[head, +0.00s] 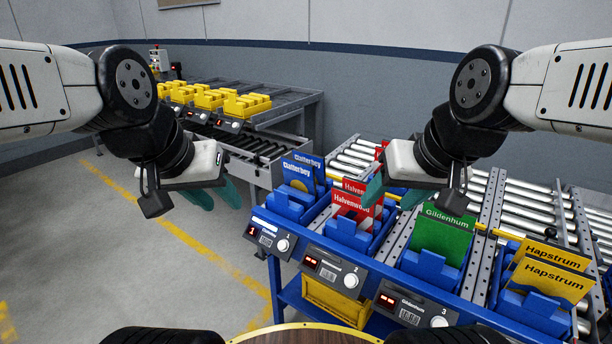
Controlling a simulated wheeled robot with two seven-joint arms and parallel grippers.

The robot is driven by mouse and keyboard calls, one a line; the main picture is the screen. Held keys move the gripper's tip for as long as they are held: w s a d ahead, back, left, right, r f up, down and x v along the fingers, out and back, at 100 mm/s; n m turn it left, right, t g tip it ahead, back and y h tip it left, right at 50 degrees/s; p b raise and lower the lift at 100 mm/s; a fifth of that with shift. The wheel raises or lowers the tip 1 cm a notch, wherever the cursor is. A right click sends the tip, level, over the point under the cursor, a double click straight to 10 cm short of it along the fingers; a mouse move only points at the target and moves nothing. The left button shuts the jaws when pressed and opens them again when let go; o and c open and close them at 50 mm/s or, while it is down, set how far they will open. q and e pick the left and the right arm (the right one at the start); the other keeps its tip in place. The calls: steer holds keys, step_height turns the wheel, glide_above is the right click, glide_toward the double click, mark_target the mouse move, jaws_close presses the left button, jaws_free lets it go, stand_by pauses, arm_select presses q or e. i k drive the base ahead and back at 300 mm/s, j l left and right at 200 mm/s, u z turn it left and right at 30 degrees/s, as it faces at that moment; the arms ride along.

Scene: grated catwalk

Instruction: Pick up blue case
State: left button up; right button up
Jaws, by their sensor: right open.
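Blue cases labelled Clatterbey stand upright in a blue holder at station 1; the front one (298,174) overlaps another blue one (308,158) behind it. My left gripper (215,195) is left of the blue cases, over the floor, with its teal fingers apart and nothing between them. My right gripper (393,194) is right of the blue cases, near the red and green cases, open and empty. It is apart from the blue cases. The lower part of the front blue case is hidden by its holder.
Red Halvenwood cases (352,206), a green Gildenhum case (441,236) and yellow Hapstrum cases (548,279) stand in neighbouring holders. Roller conveyors (485,200) lie behind. A yellow bin (335,300) sits below. Yellow holders (232,104) stand on a back rack. Floor at left is clear.

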mark_target(297, 175)
steer(key=z, duration=2.55)
steer(key=k+j+u, duration=0.1)
steer(key=j+u, duration=1.3)
steer(key=j, duration=0.15)
